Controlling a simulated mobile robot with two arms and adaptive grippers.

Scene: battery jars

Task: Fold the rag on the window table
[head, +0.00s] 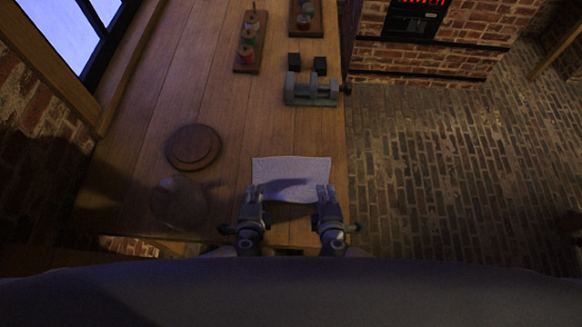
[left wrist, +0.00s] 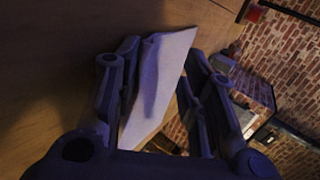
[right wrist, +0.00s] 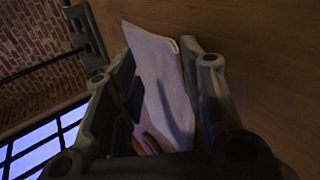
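The rag (head: 290,171) is a pale, roughly rectangular cloth spread on the window table (head: 230,130) near its front edge, with shadows across it. My left gripper (head: 253,192) is at the rag's near left corner and my right gripper (head: 325,191) at its near right corner. In the left wrist view the rag (left wrist: 160,75) shows between two fingers standing well apart. In the right wrist view the rag (right wrist: 163,85) also shows between spread fingers. Both grippers look open. Whether any fingertip touches the cloth is hard to tell.
A round wooden board (head: 193,147) and a dark rounded object (head: 179,201) lie left of the rag. A grey vise-like fixture (head: 311,90) stands beyond it, with two small dark blocks behind. Racks with spools (head: 248,42) stand farther back. The table's right edge is close to the rag.

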